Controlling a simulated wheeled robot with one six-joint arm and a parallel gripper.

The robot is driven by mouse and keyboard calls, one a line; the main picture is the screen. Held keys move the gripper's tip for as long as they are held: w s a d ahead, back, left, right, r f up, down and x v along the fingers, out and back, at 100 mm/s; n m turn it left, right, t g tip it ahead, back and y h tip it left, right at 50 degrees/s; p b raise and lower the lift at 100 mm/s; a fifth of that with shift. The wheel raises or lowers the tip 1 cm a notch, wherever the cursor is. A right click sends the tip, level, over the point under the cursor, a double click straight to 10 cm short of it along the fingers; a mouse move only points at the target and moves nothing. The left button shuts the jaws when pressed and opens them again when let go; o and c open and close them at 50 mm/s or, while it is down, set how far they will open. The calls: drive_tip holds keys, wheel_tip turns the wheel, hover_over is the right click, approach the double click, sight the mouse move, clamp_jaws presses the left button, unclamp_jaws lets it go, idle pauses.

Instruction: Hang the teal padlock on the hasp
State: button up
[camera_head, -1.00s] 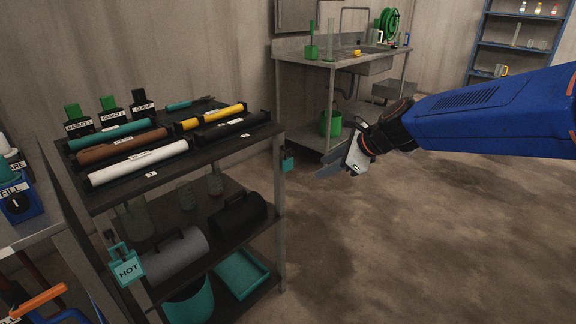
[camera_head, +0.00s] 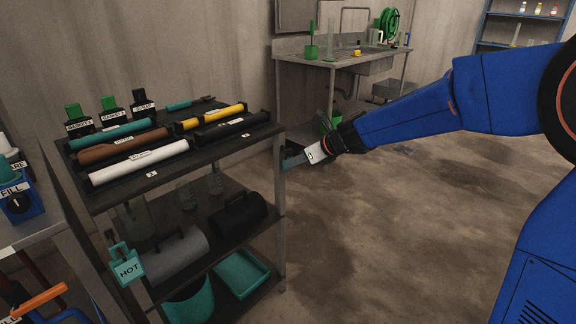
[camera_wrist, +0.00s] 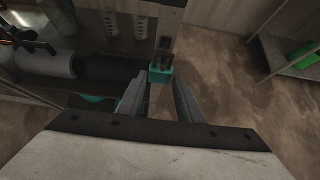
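A small teal padlock (camera_wrist: 160,75) is at the front right post of the dark shelf rack, just below a dark fitting (camera_wrist: 164,44) on that post; I cannot tell whether its shackle is through the fitting. In the wrist view it is just ahead of my gripper (camera_wrist: 158,84), roughly in line with the gap between the fingers. The fingers are apart, with no grip on it visible. In the head view my gripper (camera_head: 293,161) is at the same post, and its fingers largely cover the padlock.
The rack (camera_head: 262,131) holds several rolls on top, and grey and black cases lower down. A metal sink bench (camera_head: 300,72) stands behind. The floor to the right is open.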

sight(289, 170)
drive_tip(key=shift+x, duration=2.35)
drive_tip(key=shift+c, duration=0.4)
clamp_jaws()
idle(1.1)
